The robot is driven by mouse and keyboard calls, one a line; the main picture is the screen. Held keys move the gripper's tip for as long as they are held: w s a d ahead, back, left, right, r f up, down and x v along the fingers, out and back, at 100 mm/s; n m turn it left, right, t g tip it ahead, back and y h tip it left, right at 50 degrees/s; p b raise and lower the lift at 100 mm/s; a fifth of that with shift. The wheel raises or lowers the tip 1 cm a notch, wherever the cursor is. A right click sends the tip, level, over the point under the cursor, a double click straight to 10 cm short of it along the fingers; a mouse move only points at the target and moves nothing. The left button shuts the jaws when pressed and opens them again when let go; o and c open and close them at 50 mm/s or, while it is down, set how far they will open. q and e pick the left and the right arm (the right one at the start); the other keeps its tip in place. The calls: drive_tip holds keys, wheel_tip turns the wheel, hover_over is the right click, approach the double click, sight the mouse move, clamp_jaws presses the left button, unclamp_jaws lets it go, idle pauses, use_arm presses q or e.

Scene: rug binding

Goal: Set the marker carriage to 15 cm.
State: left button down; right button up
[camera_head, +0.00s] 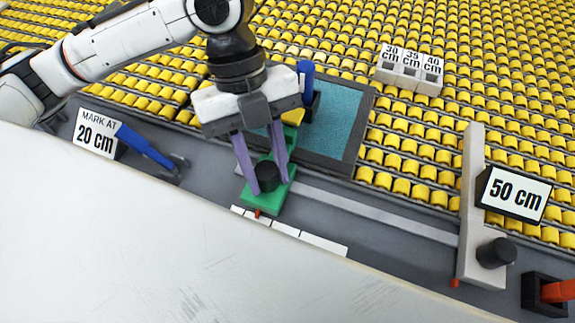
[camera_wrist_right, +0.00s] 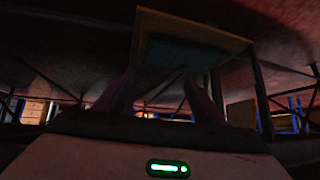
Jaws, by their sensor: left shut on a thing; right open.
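The green marker carriage (camera_head: 262,203) sits on a grey rail, with a small red pointer (camera_head: 257,213) at its front edge over a white segmented scale (camera_head: 310,238). A black knob (camera_head: 267,176) stands on the carriage. My left gripper (camera_head: 262,188) comes down from above, its purple fingers shut on either side of this knob. My right gripper (camera_wrist_right: 160,95) shows only in the dark right wrist view, its two fingers apart and nothing seen between them. A sign (camera_head: 96,135) at left reads "MARK AT 20 cm".
A grey fixture with a "50 cm" sign (camera_head: 513,193) and black knob stands at right. Blocks labelled 30, 35 and 40 cm (camera_head: 410,72) lie on the yellow rug. A teal panel (camera_head: 335,120) is behind the carriage. A blue lever (camera_head: 145,147) is at left.

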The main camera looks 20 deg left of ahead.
use_arm(q)
drive_tip(key=shift+a+r+p, duration=0.2)
drive_tip(key=shift+a+p, duration=0.4)
drive_tip(key=shift+a, duration=0.75)
drive_tip(key=shift+a+f, duration=0.15)
use_arm(e)
drive_tip(key=shift+s+d+r, duration=0.25)
drive_tip(key=shift+d+r, duration=0.1)
drive_tip(key=shift+d, duration=0.35)
use_arm(q)
drive_tip(key=c, duration=1.7)
unclamp_jaws()
drive_tip(key=shift+c, duration=0.2)
drive_tip(key=o, duration=0.4)
drive_tip(key=shift+a, duration=0.1)
use_arm(e)
drive_tip(key=shift+a+r, duration=0.1)
drive_tip(key=shift+a, duration=0.15)
